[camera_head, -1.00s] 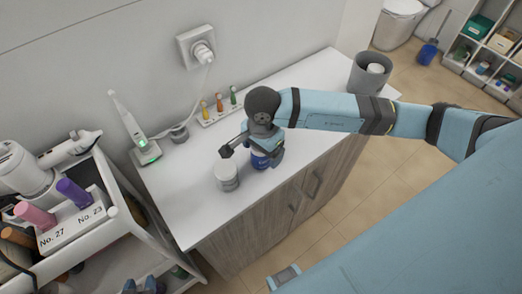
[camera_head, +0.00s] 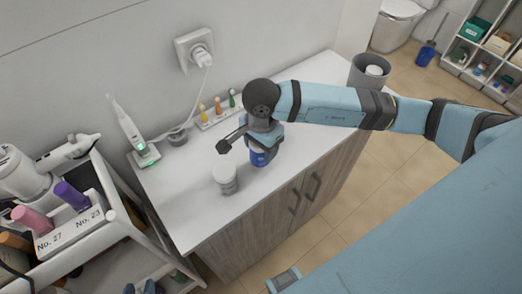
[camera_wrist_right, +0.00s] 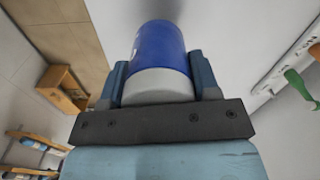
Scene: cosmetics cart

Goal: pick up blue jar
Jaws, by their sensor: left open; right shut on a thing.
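The blue jar (camera_head: 259,157) is over the white countertop, to the right of a white-lidded jar (camera_head: 226,181). My right gripper (camera_head: 262,147) is above it and shut on it. In the right wrist view the jar's blue body (camera_wrist_right: 160,43) and pale grey lid (camera_wrist_right: 158,86) sit between the two fingers (camera_wrist_right: 160,80). The jar looks slightly raised, but its gap to the counter is hard to judge.
A green-lit device on a stand (camera_head: 143,153) and a small rack of coloured bottles (camera_head: 218,112) stand along the wall. A grey bin (camera_head: 370,71) is at the counter's far right end. A white cart (camera_head: 110,212) with coloured bottles is at left. The counter's front left is clear.

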